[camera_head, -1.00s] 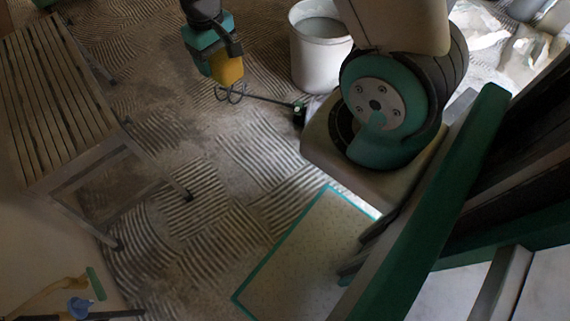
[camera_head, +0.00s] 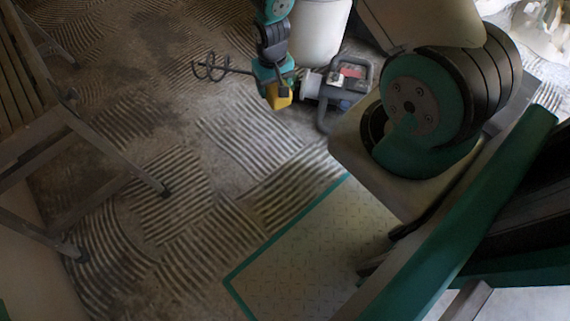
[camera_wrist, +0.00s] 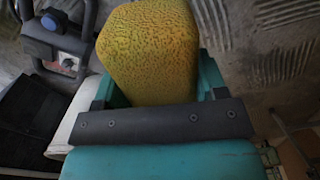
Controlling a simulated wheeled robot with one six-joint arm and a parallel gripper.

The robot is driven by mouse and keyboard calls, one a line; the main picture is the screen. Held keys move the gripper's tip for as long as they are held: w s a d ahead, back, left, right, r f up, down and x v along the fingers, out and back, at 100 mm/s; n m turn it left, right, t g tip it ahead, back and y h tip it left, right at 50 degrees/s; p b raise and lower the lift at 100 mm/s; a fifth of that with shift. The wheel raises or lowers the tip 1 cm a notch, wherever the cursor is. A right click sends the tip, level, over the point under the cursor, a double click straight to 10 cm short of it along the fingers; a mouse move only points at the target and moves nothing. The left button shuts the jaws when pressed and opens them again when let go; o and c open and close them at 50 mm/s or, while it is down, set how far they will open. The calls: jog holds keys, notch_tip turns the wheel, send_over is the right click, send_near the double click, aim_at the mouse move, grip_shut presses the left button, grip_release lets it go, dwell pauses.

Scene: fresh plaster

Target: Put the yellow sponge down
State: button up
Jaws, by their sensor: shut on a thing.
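The yellow sponge (camera_wrist: 150,52) fills the upper middle of the wrist view, speckled with dark pores. My gripper (camera_wrist: 152,88) is shut on it, with a teal finger on each side. In the head view my gripper (camera_head: 277,88) is at the upper middle, above the ridged floor. Only a small part of the sponge (camera_head: 279,102) shows there, below the fingers. The sponge appears held clear of the floor, though its exact height is hard to tell.
A mixer with a whisk (camera_head: 212,68) lies beside my gripper, its motor body (camera_head: 345,88) to the right. A white bucket (camera_head: 318,32) stands behind. A slatted wooden bench (camera_head: 55,125) is at left. A teal-edged panel (camera_head: 310,245) lies at lower middle. Ridged floor between is clear.

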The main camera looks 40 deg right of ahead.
jog(key=m+b, duration=0.1)
jog(key=b, duration=0.4)
send_over(284, 153)
notch_tip(284, 153, down, 14)
notch_tip(284, 153, down, 14)
jog(key=b, duration=0.8)
jog(key=shift+f, duration=0.1)
jog(key=shift+f+b, duration=1.45)
jog(key=shift+f, duration=0.95)
jog(key=shift+f, duration=0.2)
jog(key=o, duration=0.8)
jog(key=shift+o, duration=0.2)
jog(key=shift+r, duration=0.1)
